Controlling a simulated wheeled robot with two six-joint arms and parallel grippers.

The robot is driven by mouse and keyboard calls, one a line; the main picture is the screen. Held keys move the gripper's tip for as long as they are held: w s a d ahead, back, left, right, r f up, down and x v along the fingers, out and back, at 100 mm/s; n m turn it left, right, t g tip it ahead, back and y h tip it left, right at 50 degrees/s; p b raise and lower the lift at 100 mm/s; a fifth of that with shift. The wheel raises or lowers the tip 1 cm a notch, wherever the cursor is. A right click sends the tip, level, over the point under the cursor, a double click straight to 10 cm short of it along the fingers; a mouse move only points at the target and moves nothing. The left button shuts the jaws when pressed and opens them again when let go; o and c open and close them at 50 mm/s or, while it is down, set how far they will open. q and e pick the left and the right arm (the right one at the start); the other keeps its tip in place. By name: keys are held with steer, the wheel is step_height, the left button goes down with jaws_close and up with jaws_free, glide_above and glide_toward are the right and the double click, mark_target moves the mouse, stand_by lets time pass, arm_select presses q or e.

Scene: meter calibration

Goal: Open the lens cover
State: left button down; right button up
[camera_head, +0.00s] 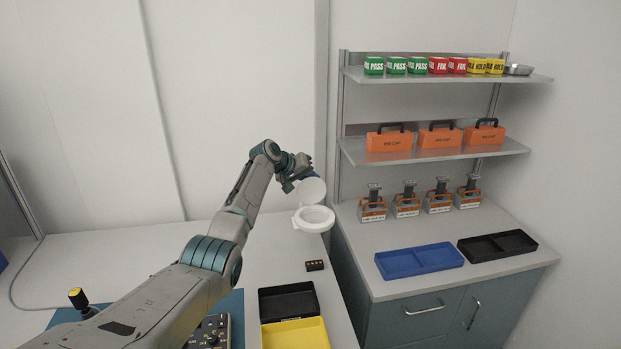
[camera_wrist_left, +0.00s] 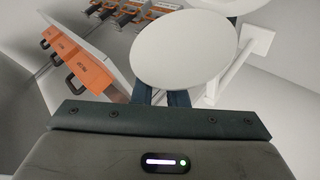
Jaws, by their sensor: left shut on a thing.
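The lens cover (camera_head: 312,190) is a white round disc. It stands tilted up at the back of a white ring-shaped lens mount (camera_head: 300,222) in the head view. In the left wrist view the cover (camera_wrist_left: 185,48) fills the space in front of my fingers, and a white post and plate (camera_wrist_left: 255,42) show behind it. My left gripper (camera_head: 290,180) is at the cover's upper left edge, shut on the cover; its fingertips (camera_wrist_left: 165,97) are partly hidden behind the disc in the wrist view. My right gripper is not in view.
A black tray (camera_head: 287,285) and yellow tray (camera_head: 328,338) lie in front, beside a small dark block (camera_head: 315,265). At right, a cabinet holds a blue tray (camera_head: 385,273), a black tray (camera_head: 533,243) and several orange-handled devices (camera_head: 405,208). Shelves above hold orange cases (camera_head: 389,142).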

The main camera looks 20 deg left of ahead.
arm_select(q)
steer(key=shift+s+f, duration=0.15)
steer(key=shift+f, duration=0.4)
steer(key=c, duration=1.5)
jaws_free()
steer(key=shift+a, duration=0.15)
steer(key=shift+c, duration=0.2)
steer(key=shift+w+f, duration=0.1)
steer(key=shift+w, duration=0.2)
steer(key=shift+r, duration=0.25)
steer(key=shift+s+a+r, duration=0.25)
steer(key=shift+s+r, duration=0.05)
steer(key=b+v, duration=0.3)
steer(key=v, duration=0.6)
steer(key=shift+s+r, duration=0.25)
steer(key=shift+s, duration=0.05)
